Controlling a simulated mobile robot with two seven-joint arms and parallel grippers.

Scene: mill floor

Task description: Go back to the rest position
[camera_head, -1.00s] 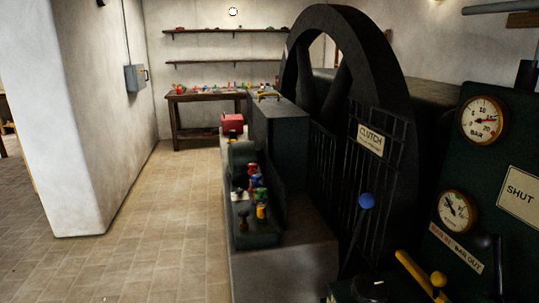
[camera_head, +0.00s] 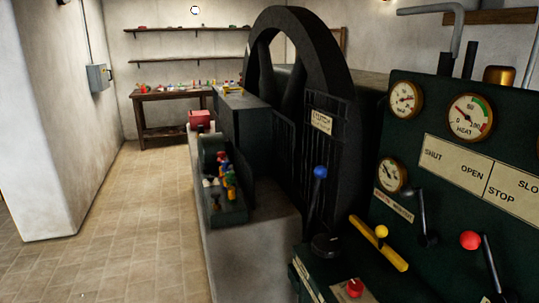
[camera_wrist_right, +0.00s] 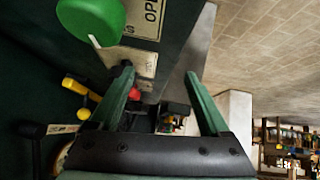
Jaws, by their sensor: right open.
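My right gripper (camera_wrist_right: 158,78) shows in the right wrist view as two green fingers on a dark bar. The fingers stand wide apart with nothing between them, and beyond the gap lie a red knob and part of the machine. A large green knob (camera_wrist_right: 92,20) is close to the camera at the top left, apart from the fingers. Neither of my grippers shows in the head view, and my left gripper is in no view.
The green control panel (camera_head: 455,215) stands close on the right, with gauges, a yellow lever (camera_head: 379,243) and a red-knobbed lever (camera_head: 470,240). A black flywheel (camera_head: 348,110) stands behind. Tiled floor (camera_head: 130,220) is clear on the left. A workbench (camera_head: 160,96) stands at the back.

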